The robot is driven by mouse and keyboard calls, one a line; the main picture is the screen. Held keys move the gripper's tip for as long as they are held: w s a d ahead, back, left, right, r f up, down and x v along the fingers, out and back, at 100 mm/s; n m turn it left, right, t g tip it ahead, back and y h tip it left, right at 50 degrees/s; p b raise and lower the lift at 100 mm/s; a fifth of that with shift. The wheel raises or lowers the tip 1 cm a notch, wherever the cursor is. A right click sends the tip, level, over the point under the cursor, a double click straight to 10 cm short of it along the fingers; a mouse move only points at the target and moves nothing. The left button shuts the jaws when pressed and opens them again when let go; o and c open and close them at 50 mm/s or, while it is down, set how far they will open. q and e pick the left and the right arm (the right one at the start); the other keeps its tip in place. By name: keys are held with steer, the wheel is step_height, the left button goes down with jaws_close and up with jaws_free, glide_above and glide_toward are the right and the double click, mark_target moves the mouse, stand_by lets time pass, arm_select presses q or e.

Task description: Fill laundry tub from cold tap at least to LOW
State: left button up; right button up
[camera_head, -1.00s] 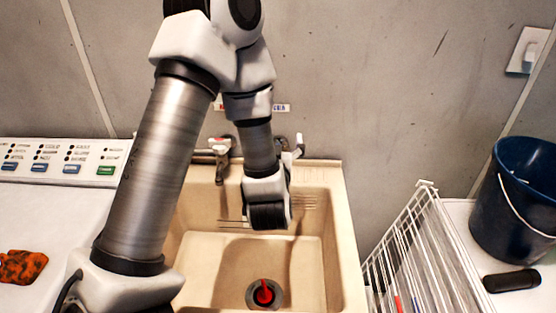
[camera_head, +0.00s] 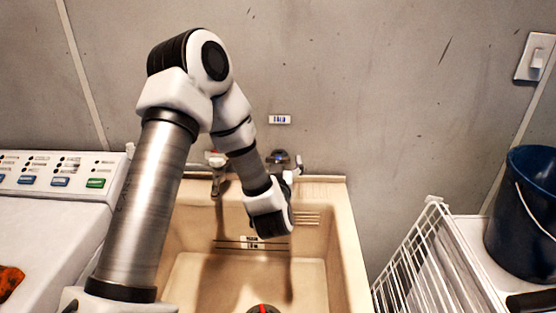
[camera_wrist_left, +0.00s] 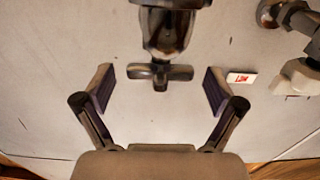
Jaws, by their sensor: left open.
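The beige laundry tub (camera_head: 345,235) stands below the wall, with level marks (camera_head: 252,242) on its back wall. A red plug (camera_head: 263,308) shows at the bottom edge, on the tub floor. No water is visible. The cold tap (camera_head: 280,158) sits under a blue COLD label (camera_head: 280,119), partly hidden by my arm. My left gripper (camera_head: 288,180) is near it, its fingers mostly hidden. In the left wrist view, my left gripper (camera_wrist_left: 160,87) is open, with the cold tap's cross handle (camera_wrist_left: 160,73) between its fingers, apparently untouched. My right gripper is not seen.
The hot tap (camera_head: 216,160) is left of the cold one; its red label (camera_wrist_left: 241,77) shows in the wrist view. A washer panel (camera_head: 60,170) is at left. A white wire rack (camera_head: 425,250) and blue bucket (camera_head: 525,215) stand at right.

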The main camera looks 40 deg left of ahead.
arm_select(q)
steer(key=c, duration=1.2)
steer(key=shift+o, duration=0.3)
steer(key=shift+d+g+y, duration=0.1)
steer(key=shift+g+y, duration=0.2)
steer(key=shift+w+d+n+g+y+b, duration=0.15)
steer(key=shift+n+g+y+b, duration=0.35)
steer(key=shift+n+g+y, duration=0.4)
steer(key=shift+w+n+g+y, duration=0.1)
steer(key=shift+n+g+y, duration=0.5)
steer(key=shift+n+g, duration=0.3)
steer(key=n+g+y, duration=0.1)
steer(key=n+g, duration=0.1)
steer(key=g, duration=0.1)
steer(key=n+g+y+p, duration=0.1)
steer(key=n+g, duration=0.1)
steer(key=g, duration=0.1)
steer(key=shift+w+r+n+g+y, duration=0.1)
steer(key=shift+w+n+g+y, duration=0.1)
steer(key=shift+n+g+y, duration=0.15)
steer(key=n+g, duration=0.2)
steer(key=g, duration=0.1)
steer(key=n+g, duration=0.2)
steer(key=g, duration=0.1)
steer(key=shift+w, duration=0.2)
steer(key=shift+g, duration=0.45)
